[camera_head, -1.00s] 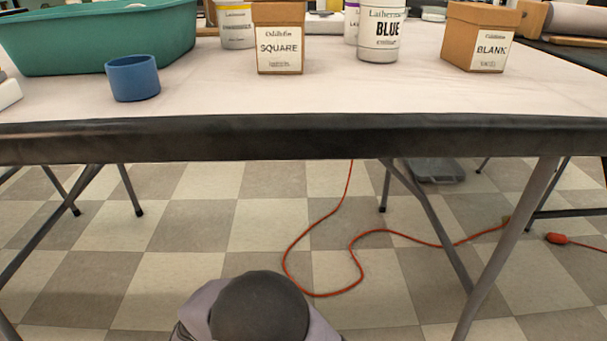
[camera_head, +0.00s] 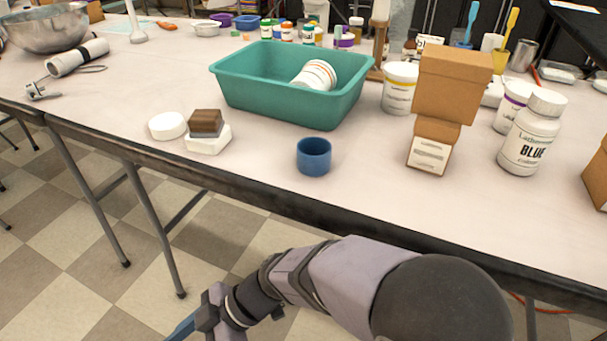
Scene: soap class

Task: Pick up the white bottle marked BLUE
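The white bottle marked BLUE (camera_head: 532,135) stands upright on the table at the right, with a white lid and its label facing me. Nothing is touching it. My gripper (camera_head: 184,329) is at the bottom left, below and in front of the table edge, far from the bottle. Only part of a blue finger shows and the tips are cut off by the frame, so I cannot tell if it is open.
A brown cardboard box (camera_head: 447,90) stands left of the bottle. A white jar with a purple label (camera_head: 511,105) is behind the bottle. Another brown box (camera_head: 598,175) is at the right edge. A blue cup (camera_head: 314,156) and green tub (camera_head: 240,88) are further left.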

